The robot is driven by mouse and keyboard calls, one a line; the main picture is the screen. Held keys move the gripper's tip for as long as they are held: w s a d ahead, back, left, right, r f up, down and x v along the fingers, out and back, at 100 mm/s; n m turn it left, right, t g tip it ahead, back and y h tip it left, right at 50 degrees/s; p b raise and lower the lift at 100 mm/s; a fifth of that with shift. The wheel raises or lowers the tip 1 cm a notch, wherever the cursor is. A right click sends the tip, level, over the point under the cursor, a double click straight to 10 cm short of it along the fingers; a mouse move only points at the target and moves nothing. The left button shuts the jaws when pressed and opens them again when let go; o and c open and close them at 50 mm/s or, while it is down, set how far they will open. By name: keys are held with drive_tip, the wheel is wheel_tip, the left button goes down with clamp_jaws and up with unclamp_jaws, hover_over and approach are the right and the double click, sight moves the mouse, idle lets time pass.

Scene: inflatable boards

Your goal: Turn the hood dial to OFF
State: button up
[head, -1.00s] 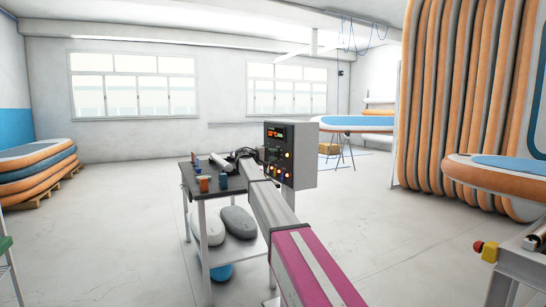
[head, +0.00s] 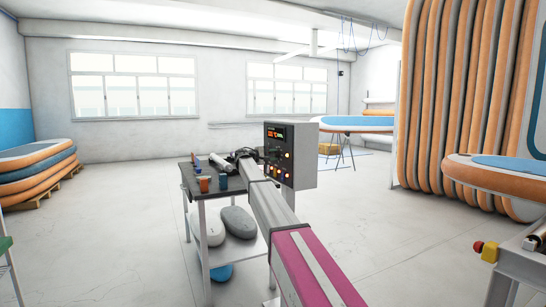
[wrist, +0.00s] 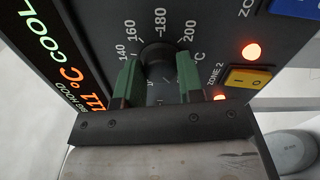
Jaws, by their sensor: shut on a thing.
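The control box (head: 306,156) stands at the trolley's right end, its dark front panel facing my arm. In the wrist view, the black dial (wrist: 158,58) sits on the panel, ringed by a white scale marked 140, 160, 180 and 200. My gripper (wrist: 158,80) is shut on the dial, a green-padded finger on each side. The dial's pointer and the OFF mark cannot be made out. The tilted display (wrist: 84,98) reads 111 °C and COOL, with lettering ending in HOOD beside it. In the head view, the fingers are too small and dark to tell.
Right of the dial are a lit orange lamp (wrist: 251,50), a yellow ZONE 2 switch (wrist: 248,78) and a blue switch (wrist: 294,8). The trolley (head: 196,186) bears small jars and tools on top and rounded bundles below. Open floor surrounds it.

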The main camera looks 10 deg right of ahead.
drive_tip(key=o, duration=0.9)
drive_tip(key=shift+a, duration=0.1)
drive_tip(key=v, duration=1)
drive_tip(key=shift+s+a, duration=0.15)
drive_tip(key=shift+a, duration=0.2)
drive_tip(key=s+d+f+g+y, duration=0.1)
drive_tip(key=s+d+f+y, duration=0.25)
drive_tip(key=s+f, duration=0.6)
drive_tip(key=s+d+f+m+g+y, duration=0.15)
drive_tip(key=s+d+f, duration=0.4)
drive_tip(key=f, duration=0.75)
drive_tip(key=s+d+f+n+y, duration=0.1)
drive_tip(key=s+d+f+y, duration=0.25)
drive_tip(key=s+f, duration=0.7)
drive_tip(key=s+f+m+g+y, duration=0.1)
drive_tip(key=s+f+y, duration=0.2)
drive_tip(key=s, duration=0.6)
drive_tip(key=s+a+f+m+g+y, duration=0.1)
drive_tip(key=s+f+m+y, duration=0.1)
drive_tip(key=s+f, duration=0.6)
drive_tip(key=s+a+f+m+g+y, duration=0.1)
drive_tip(key=s+f+m+y, duration=0.1)
drive_tip(key=s+f, duration=0.4)
drive_tip(key=shift+s+y, duration=0.85)
drive_tip(key=shift+s, duration=1.8)
